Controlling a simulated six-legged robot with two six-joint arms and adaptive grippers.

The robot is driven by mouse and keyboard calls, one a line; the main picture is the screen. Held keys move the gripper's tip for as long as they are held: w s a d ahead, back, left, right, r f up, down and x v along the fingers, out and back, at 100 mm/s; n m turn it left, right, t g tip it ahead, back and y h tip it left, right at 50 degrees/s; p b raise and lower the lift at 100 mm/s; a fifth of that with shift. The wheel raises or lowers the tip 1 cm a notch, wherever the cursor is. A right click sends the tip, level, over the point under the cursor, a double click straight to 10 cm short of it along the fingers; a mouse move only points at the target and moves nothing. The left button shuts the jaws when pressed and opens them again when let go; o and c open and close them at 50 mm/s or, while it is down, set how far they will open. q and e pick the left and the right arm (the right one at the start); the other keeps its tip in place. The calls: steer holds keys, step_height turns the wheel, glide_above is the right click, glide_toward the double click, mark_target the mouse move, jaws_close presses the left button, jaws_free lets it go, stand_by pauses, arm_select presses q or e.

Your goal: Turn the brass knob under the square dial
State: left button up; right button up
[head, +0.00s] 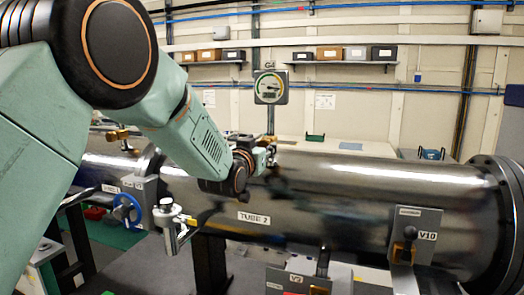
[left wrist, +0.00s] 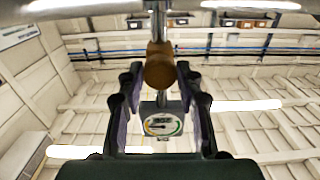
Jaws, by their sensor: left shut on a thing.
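The square dial (head: 270,87), a grey-framed gauge marked G4 with a white face, stands on a post behind the large metal tube (head: 350,190). My left gripper (head: 268,153) reaches over the tube to the foot of that post. In the left wrist view, the brass knob (left wrist: 159,66) sits between the fingertips of the gripper (left wrist: 160,84), which is shut on it. The dial (left wrist: 162,123) shows beyond, between the fingers. In the head view the knob is mostly hidden by the gripper. My right gripper is not in view.
A blue handwheel (head: 127,209) and a metal fitting with a pale round top (head: 168,211) are on the left. A V10 plate with a black-knobbed lever (head: 405,247) is on the right of the tube. Shelves with boxes (head: 345,63) line the back wall.

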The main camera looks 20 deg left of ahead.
arm_select(q)
steer(key=o, duration=1.1)
steer(key=shift+w, duration=0.1)
steer(key=shift+o, duration=0.2)
steer(key=s, duration=1.2)
steer(key=shift+a, duration=0.2)
steer(key=shift+f, duration=0.1)
